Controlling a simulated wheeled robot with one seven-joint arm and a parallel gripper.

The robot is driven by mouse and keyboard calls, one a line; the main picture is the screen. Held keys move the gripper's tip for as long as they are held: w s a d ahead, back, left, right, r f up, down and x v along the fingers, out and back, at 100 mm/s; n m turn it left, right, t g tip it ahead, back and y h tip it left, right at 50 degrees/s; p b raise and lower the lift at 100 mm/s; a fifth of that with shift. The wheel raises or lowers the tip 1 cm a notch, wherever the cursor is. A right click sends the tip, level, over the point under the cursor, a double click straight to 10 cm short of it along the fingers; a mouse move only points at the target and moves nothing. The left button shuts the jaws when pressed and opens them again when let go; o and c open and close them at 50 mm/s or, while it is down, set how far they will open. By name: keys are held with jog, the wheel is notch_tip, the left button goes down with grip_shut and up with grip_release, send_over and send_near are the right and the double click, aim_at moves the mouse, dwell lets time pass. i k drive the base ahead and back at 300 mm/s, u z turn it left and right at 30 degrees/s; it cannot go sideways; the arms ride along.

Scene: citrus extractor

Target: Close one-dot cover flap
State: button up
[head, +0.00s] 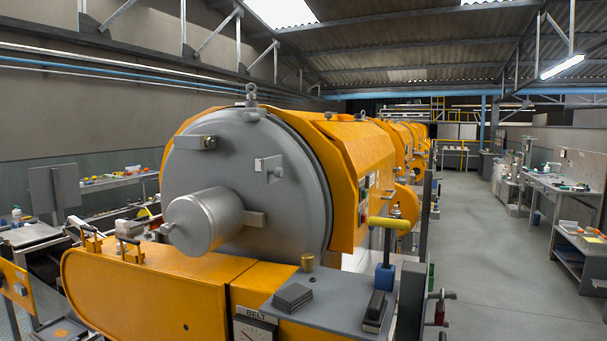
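A large orange machine with a round grey end plate (245,185) fills the middle of the head view. Orange cover panels (345,150) wrap over its top and right side. The lower edge of the nearest side panel (346,232) stands out from the body, with a pale area below it. I cannot make out a one-dot mark, so I cannot tell which panel is the one-dot cover flap. My gripper is not in view.
An open grey floor aisle (490,260) runs along the right, beside workbenches (565,186).

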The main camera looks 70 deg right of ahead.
aim_at(272, 167)
jog(key=z, duration=2)
jog(key=k, duration=1)
jog(key=u, duration=1.15)
jog(key=i, duration=0.9)
jog(key=z, duration=0.3)
jog(key=i, duration=0.95)
jog(key=z, duration=0.7)
